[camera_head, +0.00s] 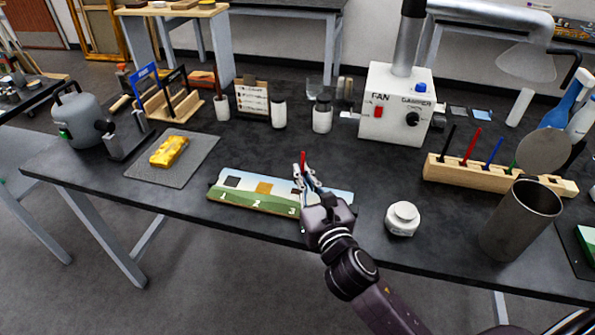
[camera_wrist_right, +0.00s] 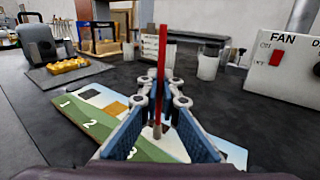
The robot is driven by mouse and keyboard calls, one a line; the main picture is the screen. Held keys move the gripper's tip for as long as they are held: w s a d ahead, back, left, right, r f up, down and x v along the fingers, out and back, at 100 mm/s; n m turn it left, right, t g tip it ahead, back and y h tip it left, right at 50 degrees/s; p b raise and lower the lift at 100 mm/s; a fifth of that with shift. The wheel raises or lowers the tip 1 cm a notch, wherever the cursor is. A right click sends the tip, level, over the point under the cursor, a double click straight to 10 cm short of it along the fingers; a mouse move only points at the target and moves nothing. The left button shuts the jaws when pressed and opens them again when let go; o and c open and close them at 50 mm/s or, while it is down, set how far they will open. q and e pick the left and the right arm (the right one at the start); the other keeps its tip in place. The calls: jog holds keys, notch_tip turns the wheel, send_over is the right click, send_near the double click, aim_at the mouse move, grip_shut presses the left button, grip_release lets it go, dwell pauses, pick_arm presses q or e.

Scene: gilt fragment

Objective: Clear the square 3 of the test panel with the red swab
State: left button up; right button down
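The test panel (camera_head: 255,207) lies near the front edge of the table, with a painted landscape and the numbers 1, 2 and 3. Square 1 (camera_head: 232,182) is dark and square 2 (camera_head: 264,188) is ochre. The area above the number 3 is mostly covered by my right gripper (camera_head: 306,178). That gripper is shut on a red swab (camera_wrist_right: 161,70), held upright over the right part of the panel. The swab's lower end (camera_wrist_right: 157,131) shows between the fingers; I cannot tell whether it touches the panel. My left gripper is not in view.
A wooden rack (camera_head: 500,177) on the right holds several coloured sticks, another red one among them. A white lidded jar (camera_head: 403,218) and a metal cup (camera_head: 520,220) stand right of the panel. A grey mat (camera_head: 195,165) with a yellow block (camera_head: 169,151) lies left. A fan box (camera_head: 397,105) stands behind.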

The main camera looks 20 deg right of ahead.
jog(key=shift+w+a, duration=0.75)
jog(key=shift+a, duration=0.35)
jog(key=shift+s+d+f+p, duration=0.1)
jog(key=shift+s+d+p, duration=0.1)
jog(key=shift+s+d, duration=0.3)
jog(key=shift+s+d+f+p, duration=0.1)
jog(key=shift+s+d+p, duration=0.15)
jog(key=shift+d, duration=0.35)
jog(key=shift+w+a+r, duration=0.1)
jog(key=shift+w+a, duration=0.25)
jog(key=shift+a, duration=0.2)
jog(key=shift+w+a, duration=0.35)
jog(key=shift+a, duration=0.2)
jog(key=shift+s+d+r+p, duration=0.1)
jog(key=shift+s+d+p, duration=0.5)
jog(key=shift+d, duration=0.5)
jog(key=shift+w+a, duration=0.35)
jog(key=shift+a, duration=0.2)
jog(key=shift+w+a, duration=0.3)
jog(key=shift+a, duration=0.25)
notch_tip(320, 180, up, 4)
jog(key=p, duration=0.4)
jog(key=shift+p, duration=0.3)
